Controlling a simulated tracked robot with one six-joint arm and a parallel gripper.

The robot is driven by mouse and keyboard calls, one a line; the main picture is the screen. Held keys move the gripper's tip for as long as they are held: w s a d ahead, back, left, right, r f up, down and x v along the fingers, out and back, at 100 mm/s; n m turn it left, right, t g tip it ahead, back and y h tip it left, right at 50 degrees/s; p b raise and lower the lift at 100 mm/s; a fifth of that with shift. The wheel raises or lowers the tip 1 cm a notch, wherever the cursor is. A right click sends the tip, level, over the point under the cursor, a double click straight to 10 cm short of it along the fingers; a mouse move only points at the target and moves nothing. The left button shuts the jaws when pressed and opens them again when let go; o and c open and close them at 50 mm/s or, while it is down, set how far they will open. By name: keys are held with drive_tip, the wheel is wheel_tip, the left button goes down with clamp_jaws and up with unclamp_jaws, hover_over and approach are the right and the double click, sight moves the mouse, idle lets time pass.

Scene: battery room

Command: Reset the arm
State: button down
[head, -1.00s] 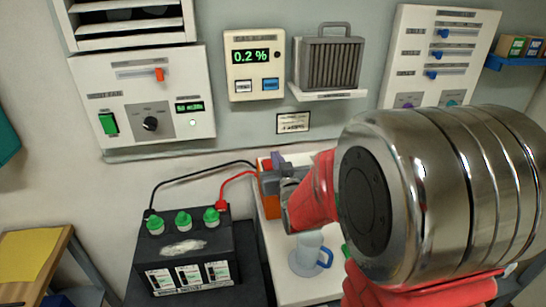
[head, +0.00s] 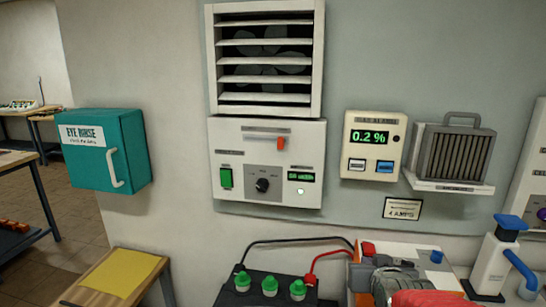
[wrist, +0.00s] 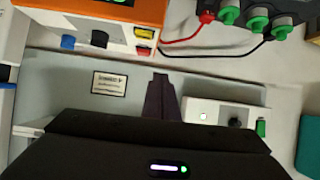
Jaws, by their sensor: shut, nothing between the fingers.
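My gripper shows in the wrist view as two dark fingers (wrist: 159,97) closed together with nothing between them. In the head view only a small grey and red part of my arm shows at the bottom edge, and the fingertips cannot be made out there. It lies in front of an orange-sided charger (head: 368,250), which also shows at the top of the wrist view (wrist: 105,25). A black battery (head: 262,298) with green caps stands to the left of it, with a black and a red cable clamped on.
A fan control panel (head: 218,160), a gas alarm (head: 373,133) and a shelf with a grey finned unit (head: 455,155) are on the wall. A teal eye rinse box (head: 105,160) hangs at left. A yellow sheet (head: 122,272) lies on a low table. A white and blue dispenser (head: 492,262) stands at right.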

drive_tip(key=s+a+g, duration=0.3)
drive_tip(key=s, duration=0.8)
drive_tip(key=s+a+n+g+y, duration=0.1)
drive_tip(key=s+a+g, duration=0.2)
drive_tip(key=s, duration=0.8)
drive_tip(key=shift+s+a+y, duration=0.3)
drive_tip(key=shift+a, duration=0.2)
drive_tip(key=shift+s+f, duration=0.1)
drive_tip(key=shift+s, duration=0.05)
